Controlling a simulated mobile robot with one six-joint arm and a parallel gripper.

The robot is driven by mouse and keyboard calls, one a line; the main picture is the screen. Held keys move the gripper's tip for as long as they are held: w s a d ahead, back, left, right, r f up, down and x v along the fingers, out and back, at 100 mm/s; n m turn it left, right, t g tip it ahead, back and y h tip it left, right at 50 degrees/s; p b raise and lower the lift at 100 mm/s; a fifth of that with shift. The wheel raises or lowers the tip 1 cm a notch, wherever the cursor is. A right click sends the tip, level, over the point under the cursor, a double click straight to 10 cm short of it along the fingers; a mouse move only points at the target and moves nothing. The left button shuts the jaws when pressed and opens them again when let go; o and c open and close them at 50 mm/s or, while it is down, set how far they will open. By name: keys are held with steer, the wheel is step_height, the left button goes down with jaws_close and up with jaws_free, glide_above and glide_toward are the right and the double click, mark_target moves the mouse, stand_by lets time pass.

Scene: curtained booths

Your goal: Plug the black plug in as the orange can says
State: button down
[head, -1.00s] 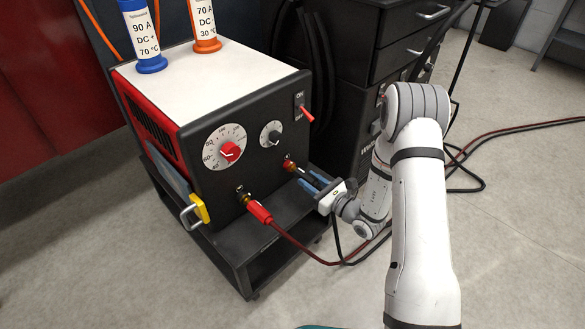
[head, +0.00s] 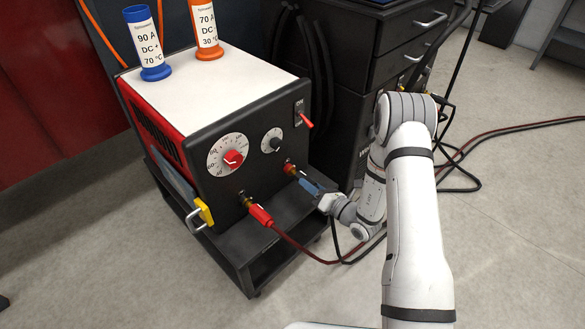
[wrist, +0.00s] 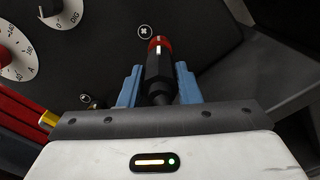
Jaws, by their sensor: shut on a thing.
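The orange can (head: 208,34) stands on the welding machine's white top; its label reads 70 A, DC and 30 °C, and the sign after DC is hard to read. The black plug (wrist: 158,74) lies between the two blue fingers of my gripper (wrist: 158,90), which is shut on it. Its front end meets the red-collared right socket (head: 289,167) on the machine's front; how deep it sits I cannot tell. A white mark shows on it. In the head view my gripper (head: 313,186) hides most of the plug. A red plug (head: 261,215) is in the left socket.
A blue can (head: 150,50) labelled 90 A DC + 70 °C stands beside the orange one. The front panel has a large red-knobbed dial (head: 232,159), a smaller dial (head: 271,141) and a red-levered switch (head: 305,120). A dark cabinet (head: 345,90) stands behind my arm.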

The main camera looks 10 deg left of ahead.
steer(key=m+p, duration=0.1)
steer(key=m, duration=0.2)
steer(key=shift+r+m+p, duration=0.1)
steer(key=shift+m+p, duration=0.25)
steer(key=shift+m, duration=0.05)
steer(key=c, duration=1)
jaws_free()
steer(key=shift+o, duration=0.2)
steer(key=shift+s, duration=0.1)
steer(key=p+v, duration=0.2)
steer(key=v, duration=0.6)
steer(key=s+a+r+n+g+p, duration=0.2)
steer(key=s+r+n+g+p, duration=0.4)
steer(key=r, duration=0.5)
steer(key=s+a+r+n+g+p, duration=0.1)
steer(key=s+r+n+g+p, duration=0.15)
steer(key=r+n, duration=0.65)
steer(key=s+a+r+n+g+p, duration=0.25)
steer(key=s+r+n+g, duration=0.2)
steer(key=r, duration=0.75)
steer(key=s+d+r+n+t+h+p, duration=0.2)
steer(key=s+d+r+n+h+p, duration=0.2)
steer(key=d+r+n+h+p, duration=0.3)
steer(key=s+d+r+n+t+h+p, duration=0.2)
steer(key=s+d+r+n+h+p, duration=0.3)
steer(key=d+r+n, duration=0.5)
step_height(320, 180, up, 6)
steer(key=shift+r+n+t+h+p, duration=0.2)
steer(key=shift+n+t+h+p, duration=0.15)
steer(key=shift+h+p, duration=0.8)
